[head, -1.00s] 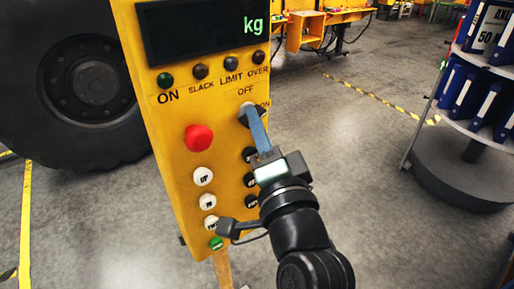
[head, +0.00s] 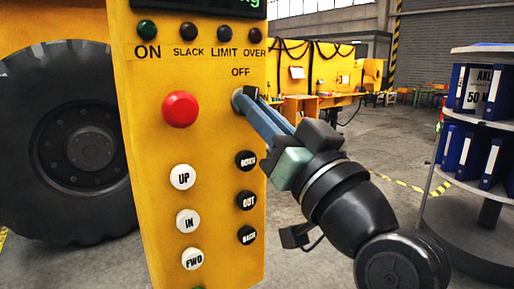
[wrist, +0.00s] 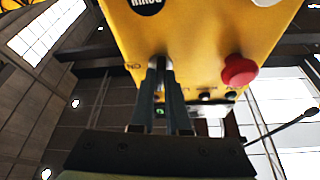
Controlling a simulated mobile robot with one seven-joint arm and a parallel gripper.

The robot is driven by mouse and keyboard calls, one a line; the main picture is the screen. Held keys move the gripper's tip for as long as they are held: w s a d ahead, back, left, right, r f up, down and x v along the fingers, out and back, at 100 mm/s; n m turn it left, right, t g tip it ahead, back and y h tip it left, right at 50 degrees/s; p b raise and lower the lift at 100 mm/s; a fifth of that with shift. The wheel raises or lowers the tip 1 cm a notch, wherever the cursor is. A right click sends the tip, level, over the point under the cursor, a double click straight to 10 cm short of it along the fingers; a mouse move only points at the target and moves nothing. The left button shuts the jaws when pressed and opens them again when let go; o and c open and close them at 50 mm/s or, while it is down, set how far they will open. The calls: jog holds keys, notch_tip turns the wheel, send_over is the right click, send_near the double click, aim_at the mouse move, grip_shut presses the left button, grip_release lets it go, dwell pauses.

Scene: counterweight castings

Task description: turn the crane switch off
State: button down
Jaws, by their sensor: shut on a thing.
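The yellow crane control box (head: 215,200) stands in front of me, with the crane switch (head: 237,101) near its right edge, under the OFF label (head: 240,72). The ON label beside the switch is mostly hidden by my fingers. My gripper (head: 247,103) reaches in from the right and is shut on the switch. In the wrist view my gripper (wrist: 161,66) has its two blue-grey fingers on either side of the switch knob (wrist: 160,73). The fingers cover most of the knob, so I cannot tell which way it points. The ON lamp (head: 147,28) looks green.
A red mushroom button (head: 180,109) is left of the switch. Black push buttons (head: 246,160) sit below it, white ones (head: 183,177) to the lower left. A large tyre (head: 70,140) is behind the box. A shelf of blue binders (head: 480,150) stands right.

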jog(key=shift+f+n+g+y+b, duration=0.15)
jog(key=shift+n+g+y+b, duration=0.5)
jog(key=shift+n+b, duration=0.95)
jog(key=shift+n, duration=0.4)
jog(key=c, duration=0.9)
grip_release()
jog(key=b+v, duration=0.1)
jog(key=v, duration=1.2)
jog(key=shift+w+f, duration=0.1)
jog(key=shift+w, duration=0.1)
